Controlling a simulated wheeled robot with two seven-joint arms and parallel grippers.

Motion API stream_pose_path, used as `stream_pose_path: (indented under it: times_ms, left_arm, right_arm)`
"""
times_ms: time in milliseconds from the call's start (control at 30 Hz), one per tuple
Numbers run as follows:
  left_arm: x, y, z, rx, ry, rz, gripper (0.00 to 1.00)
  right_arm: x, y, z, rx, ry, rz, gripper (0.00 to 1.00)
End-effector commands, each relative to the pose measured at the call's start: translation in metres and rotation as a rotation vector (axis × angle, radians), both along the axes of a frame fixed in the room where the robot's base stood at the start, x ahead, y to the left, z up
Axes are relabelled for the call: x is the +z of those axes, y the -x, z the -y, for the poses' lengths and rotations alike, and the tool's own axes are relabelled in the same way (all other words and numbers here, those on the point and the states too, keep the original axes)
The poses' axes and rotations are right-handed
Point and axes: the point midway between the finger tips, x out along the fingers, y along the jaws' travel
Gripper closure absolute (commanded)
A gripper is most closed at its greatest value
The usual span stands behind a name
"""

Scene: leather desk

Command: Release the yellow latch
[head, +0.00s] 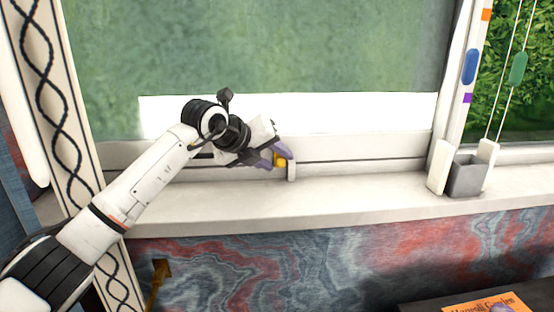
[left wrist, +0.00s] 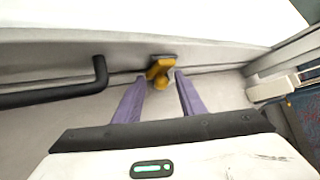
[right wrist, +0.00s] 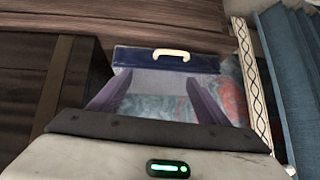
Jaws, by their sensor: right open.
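The yellow latch (left wrist: 160,72) is on the lower rail of the window frame, just above the sill. My left gripper (head: 283,154) has purple fingers and is at the latch. In the left wrist view its two fingertips (left wrist: 160,77) are apart, one on each side of the latch, with a gap visible around it. My right gripper (right wrist: 156,85) is open and empty, away from the window; it is not in the head view.
A dark handle bar (left wrist: 60,93) is left of the latch. The white sill (head: 350,202) is clear to the right up to a grey cup-like holder (head: 466,178). An orange book (head: 488,304) lies below. The right wrist view shows a blue drawer front (right wrist: 165,61) with a pale handle.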

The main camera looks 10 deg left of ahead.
Motion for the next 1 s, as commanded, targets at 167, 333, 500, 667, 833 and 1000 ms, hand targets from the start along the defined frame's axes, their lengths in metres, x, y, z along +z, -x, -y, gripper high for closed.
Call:
stream_pose_path:
  times_ms: [167,333,500,667,833,1000]
  left_arm:
    - [0.000,0.000,0.000,-0.001,0.001,0.000,0.83]
    - [0.001,0.000,0.001,-0.002,0.002,0.001,0.98]
    - [0.008,0.000,0.002,-0.003,0.008,-0.027,0.98]
    - [0.017,0.000,0.003,-0.003,0.027,-0.115,0.98]
    - [0.021,0.000,0.003,-0.002,0.047,-0.216,0.99]
    - [0.025,0.000,0.004,-0.003,0.066,-0.314,0.99]
  right_arm:
    - [-0.001,0.002,0.001,0.000,0.001,-0.005,0.30]
    - [-0.002,0.002,0.001,0.000,0.003,-0.005,0.30]
    - [0.010,0.003,0.001,0.001,0.006,-0.009,0.30]
    - [0.036,0.002,0.003,0.003,0.016,-0.007,0.30]
    - [0.058,-0.001,0.004,-0.005,0.015,-0.005,0.30]
    - [0.075,0.002,0.010,-0.020,0.014,-0.010,0.30]
